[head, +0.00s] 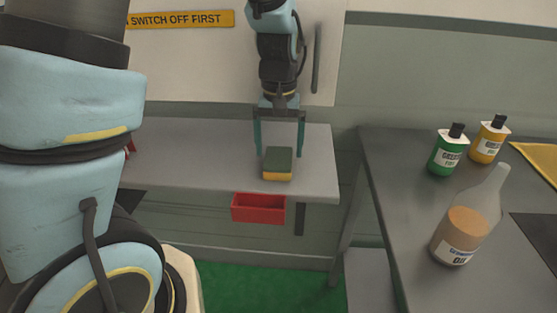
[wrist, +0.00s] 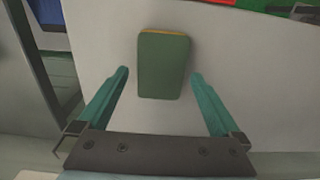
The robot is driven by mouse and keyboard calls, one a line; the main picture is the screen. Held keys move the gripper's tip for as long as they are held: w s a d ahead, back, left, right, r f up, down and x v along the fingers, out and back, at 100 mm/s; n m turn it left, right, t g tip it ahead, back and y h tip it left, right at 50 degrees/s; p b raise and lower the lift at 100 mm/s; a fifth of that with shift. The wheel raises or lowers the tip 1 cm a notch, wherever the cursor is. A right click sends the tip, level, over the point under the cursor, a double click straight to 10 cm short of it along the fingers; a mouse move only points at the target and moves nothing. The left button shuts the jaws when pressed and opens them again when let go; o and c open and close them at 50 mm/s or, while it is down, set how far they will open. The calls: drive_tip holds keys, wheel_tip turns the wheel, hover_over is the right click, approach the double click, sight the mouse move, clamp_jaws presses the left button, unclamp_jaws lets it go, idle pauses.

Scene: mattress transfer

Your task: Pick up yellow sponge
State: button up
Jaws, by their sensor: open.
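The yellow sponge (head: 278,164) has a dark green top and a yellow lower layer. It lies flat near the front edge of the grey table. In the wrist view the sponge (wrist: 163,66) shows its green face, with a thin yellow strip along its far edge. My gripper (head: 279,153) is open, with teal fingers pointing down above the table. In the wrist view the fingertips of my gripper (wrist: 160,72) are on either side of the sponge's near part, with a gap on both sides. I cannot tell how high the fingertips are above the table.
The grey table (head: 318,168) is clear around the sponge. A red bin (head: 258,208) sits at its front, below the top. On the dark counter (head: 395,180) at right stand a green bottle (head: 449,150), a yellow bottle (head: 490,139) and a clear oil bottle (head: 468,220).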

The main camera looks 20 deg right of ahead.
sight(279, 157)
drive_tip(key=shift+a+f, duration=0.1)
drive_tip(key=shift+f, duration=1.45)
drive_tip(key=shift+c, duration=0.2)
drive_tip(key=c, duration=1.2)
drive_tip(key=shift+c, duration=0.2)
